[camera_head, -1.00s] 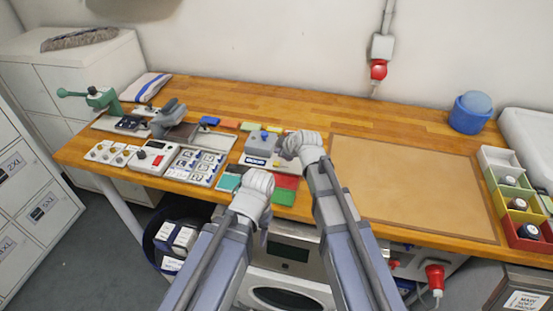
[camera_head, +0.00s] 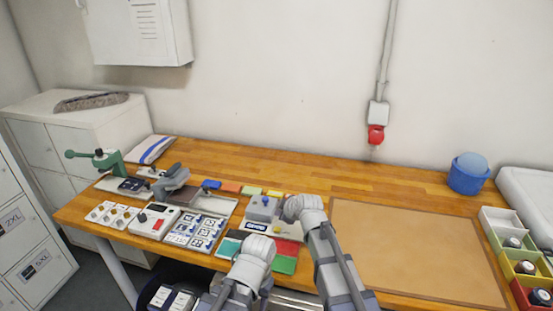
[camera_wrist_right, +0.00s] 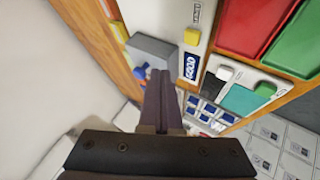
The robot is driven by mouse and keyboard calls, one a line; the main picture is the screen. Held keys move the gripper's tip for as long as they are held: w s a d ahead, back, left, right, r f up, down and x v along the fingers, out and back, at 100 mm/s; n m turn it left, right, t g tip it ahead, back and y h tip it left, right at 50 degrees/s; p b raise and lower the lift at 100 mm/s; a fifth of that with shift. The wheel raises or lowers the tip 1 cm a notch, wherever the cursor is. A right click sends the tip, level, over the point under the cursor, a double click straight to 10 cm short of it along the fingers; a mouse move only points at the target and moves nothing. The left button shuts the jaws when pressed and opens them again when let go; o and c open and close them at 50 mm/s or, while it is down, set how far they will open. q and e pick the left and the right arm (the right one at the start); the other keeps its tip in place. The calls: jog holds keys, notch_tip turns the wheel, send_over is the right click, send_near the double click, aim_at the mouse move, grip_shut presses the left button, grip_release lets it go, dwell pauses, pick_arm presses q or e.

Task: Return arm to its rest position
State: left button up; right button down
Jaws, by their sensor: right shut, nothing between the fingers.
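My right arm (camera_head: 327,260) reaches over the front half of the workbench in the head view, its wrist just right of a grey box with a blue knob (camera_head: 263,207). In the right wrist view my right gripper (camera_wrist_right: 160,77) is shut and empty, with its fingers close together. The grey box (camera_wrist_right: 155,52) shows beyond the fingertips; whether they touch it I cannot tell. My left arm (camera_head: 250,262) is bent at the front edge of the bench, and its fingers are hidden behind the wrist.
The wooden bench (camera_head: 370,181) holds a brown mat (camera_head: 405,245) clear of objects. Left are a green press (camera_head: 108,160), a white device (camera_head: 155,221) and a label panel (camera_head: 195,232). Red and green pads lie beside my wrists. A blue tub (camera_head: 468,178) and coloured bins (camera_head: 500,222) are right.

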jog(key=s+f+m+g, duration=0.1)
jog(key=s, duration=0.3)
jog(key=s+f+m+g+h, duration=0.1)
jog(key=s+f+g, duration=0.1)
jog(key=s, duration=0.3)
jog(key=s+f+m+g+h, duration=0.1)
jog(key=s+f+m, duration=0.1)
jog(key=s, duration=0.3)
jog(key=shift+s, duration=0.2)
jog(key=s+d+m+g+h, duration=0.1)
jog(key=s+d+m+g, duration=0.1)
jog(key=s, duration=0.5)
jog(key=s+d+f+m+g+h, duration=0.1)
jog(key=s+d+m+g+h, duration=0.1)
jog(key=s+m, duration=0.2)
jog(key=s, duration=0.3)
jog(key=shift+d+f+g+h, duration=0.25)
jog(key=shift+d+g+h, duration=0.05)
jog(key=shift+d, duration=0.1)
